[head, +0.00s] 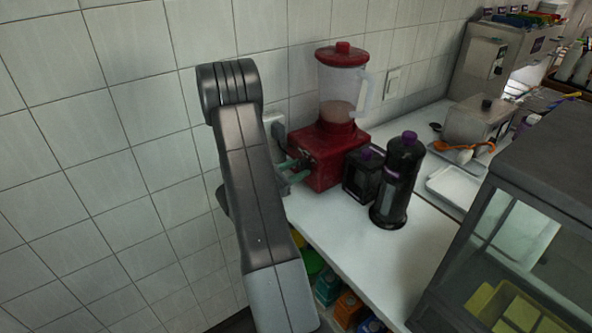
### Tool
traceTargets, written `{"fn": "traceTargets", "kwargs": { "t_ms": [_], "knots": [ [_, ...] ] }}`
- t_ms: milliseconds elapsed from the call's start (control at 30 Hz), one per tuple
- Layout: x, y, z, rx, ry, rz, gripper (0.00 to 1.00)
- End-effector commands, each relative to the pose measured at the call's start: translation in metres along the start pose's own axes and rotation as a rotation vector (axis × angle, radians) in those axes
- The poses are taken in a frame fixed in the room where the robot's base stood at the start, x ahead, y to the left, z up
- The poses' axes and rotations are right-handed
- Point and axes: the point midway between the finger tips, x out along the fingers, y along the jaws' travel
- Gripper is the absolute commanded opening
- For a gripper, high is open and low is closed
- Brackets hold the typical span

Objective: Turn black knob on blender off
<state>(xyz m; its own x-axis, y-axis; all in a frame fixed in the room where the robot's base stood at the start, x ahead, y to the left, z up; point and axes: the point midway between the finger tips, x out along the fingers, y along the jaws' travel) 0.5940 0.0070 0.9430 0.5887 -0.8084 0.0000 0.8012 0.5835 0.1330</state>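The red blender (318,158) stands on the white counter against the tiled wall. It has a clear jug (340,92) with a red lid and some brownish content. My arm comes up from the bottom and bends at the top, hiding part of the wall. My gripper (293,171), with greenish fingers, is at the left side of the blender's base, touching it or very close. I cannot make out the black knob; it may be hidden by the fingers. Whether the fingers hold anything is too small to tell.
A dark square container (363,174) and a tall black bottle (398,182) with purple caps stand right of the blender. A glass-sided case (505,255) fills the lower right. A metal dispenser (478,121) stands farther back. Boxes sit under the counter (345,235).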

Motion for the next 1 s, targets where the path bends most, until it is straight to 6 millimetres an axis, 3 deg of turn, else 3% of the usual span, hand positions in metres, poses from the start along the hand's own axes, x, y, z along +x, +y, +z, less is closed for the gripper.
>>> {"fn": "traceTargets", "kwargs": {
  "t_ms": [167, 600, 967, 1000],
  "knots": [
    [-0.0001, 0.0001, 0.0002, -0.022, 0.000, 0.000, 0.15],
    [-0.0002, -0.0003, 0.0010, -0.351, 0.001, 0.000, 0.15],
    [-0.0002, -0.0003, 0.0005, -0.377, 0.000, 0.001, 0.15],
    [-0.0002, -0.0003, 0.0005, -0.377, 0.000, 0.001, 0.42]
  ]
}}
